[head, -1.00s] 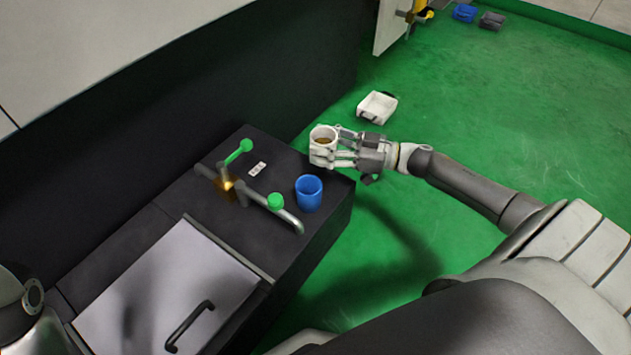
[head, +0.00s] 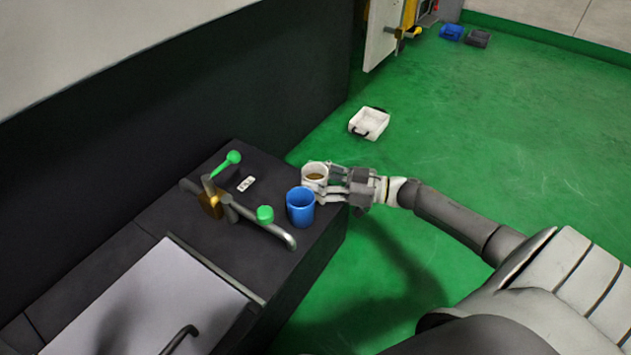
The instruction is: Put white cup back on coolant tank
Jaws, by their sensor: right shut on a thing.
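The white cup (head: 314,173) with brown contents is upright in my right gripper (head: 326,184), which is shut on it from the right. The cup is over the far right end of the black coolant tank (head: 240,160), just behind the blue cup (head: 300,208). I cannot tell whether its base touches the tank top, as the blue cup and the fingers hide part of it. The blue cup stands upright on the tank near its right edge. My left gripper is not in view.
A pipe fitting (head: 211,198) with green-handled valves rises from the tank, left of the blue cup. A small white label (head: 246,184) lies on the tank top. A white bin (head: 369,122) stands on the green floor beyond. Blue (head: 451,32) and grey bins (head: 478,38) are farther back.

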